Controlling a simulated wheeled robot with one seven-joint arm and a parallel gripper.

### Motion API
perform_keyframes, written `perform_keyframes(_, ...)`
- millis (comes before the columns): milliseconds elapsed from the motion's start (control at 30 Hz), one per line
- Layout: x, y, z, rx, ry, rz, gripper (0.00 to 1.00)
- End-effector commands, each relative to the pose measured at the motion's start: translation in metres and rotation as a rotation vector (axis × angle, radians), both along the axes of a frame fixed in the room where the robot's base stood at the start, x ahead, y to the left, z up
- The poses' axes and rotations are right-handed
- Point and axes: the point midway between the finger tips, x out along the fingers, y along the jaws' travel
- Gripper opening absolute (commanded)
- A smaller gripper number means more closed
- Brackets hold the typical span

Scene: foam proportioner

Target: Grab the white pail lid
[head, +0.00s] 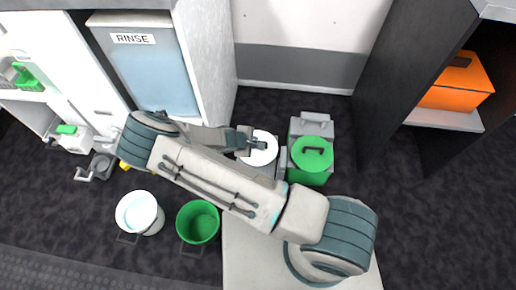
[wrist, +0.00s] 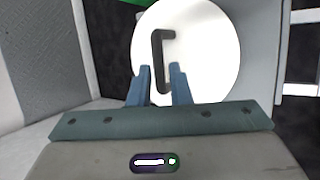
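The white pail lid (head: 262,156) is a round white disc with a dark handle. It sits beside the green lid (head: 311,154) in the head view, and my arm hides part of its edge. In the wrist view the white lid (wrist: 205,55) fills the upper middle, with its dark bracket-shaped handle (wrist: 158,60) toward its left side. My gripper (wrist: 160,68) is open, its two blue fingers apart on either side of the lower part of the handle. A gap shows beside the handle; whether a finger touches it I cannot tell. My gripper (head: 258,145) is over the lid in the head view.
An open white pail (head: 140,213) and an open green pail (head: 198,222) stand on the dark floor at lower left. A cabinet marked RINSE (head: 150,70) is behind. An orange box (head: 458,85) sits on a shelf at right. The floor at right is clear.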

Motion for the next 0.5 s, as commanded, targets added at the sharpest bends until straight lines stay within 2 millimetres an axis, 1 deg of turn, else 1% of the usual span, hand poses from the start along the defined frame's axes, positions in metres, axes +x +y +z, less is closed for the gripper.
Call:
perform_keyframes(33,0.003,-0.003,-0.008,0.0,0.0,-0.001,0.18)
perform_keyframes(200,0.015,-0.013,-0.029,-0.001,-0.001,-0.004,0.18)
perform_keyframes(300,0.02,-0.018,-0.037,-0.001,0.0,-0.002,0.18)
perform_keyframes(500,0.021,-0.019,-0.037,0.0,0.0,-0.001,0.18)
